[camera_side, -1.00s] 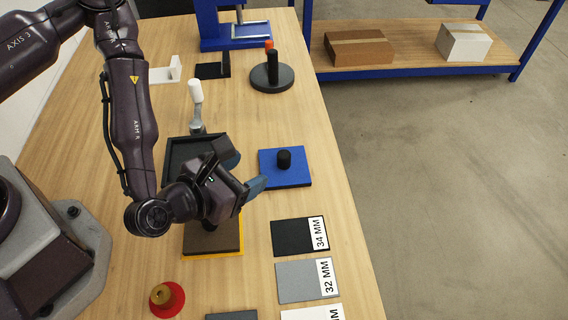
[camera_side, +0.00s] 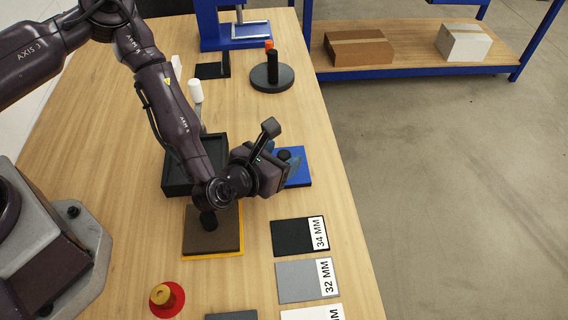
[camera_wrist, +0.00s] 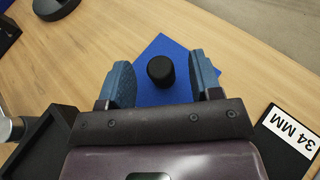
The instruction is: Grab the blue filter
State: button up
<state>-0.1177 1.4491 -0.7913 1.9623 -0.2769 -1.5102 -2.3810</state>
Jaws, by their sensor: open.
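The blue filter (camera_side: 303,176) is a flat blue square plate with a short black round knob (camera_side: 284,154) on top, lying near the right edge of the table. My gripper (camera_side: 291,167) is open and empty over it and partly hides the plate in the side view. I see gaps on both sides of the knob. I cannot tell the exact height of the fingertips above the plate.
A brown plate with a black knob (camera_side: 228,236) lies below my wrist on a yellow base. A black tray (camera_side: 177,181) is left of my gripper. Cards labelled 34 MM (camera_side: 297,237) and 32 MM (camera_side: 304,281) lie in front. A black round stand (camera_side: 272,78) is behind.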

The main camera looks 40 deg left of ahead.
jog(key=shift+x, duration=0.9)
jog(key=shift+c, duration=0.4)
jog(key=c, duration=0.9)
jog(key=shift+r, duration=0.15)
jog(key=shift+c, duration=0.2)
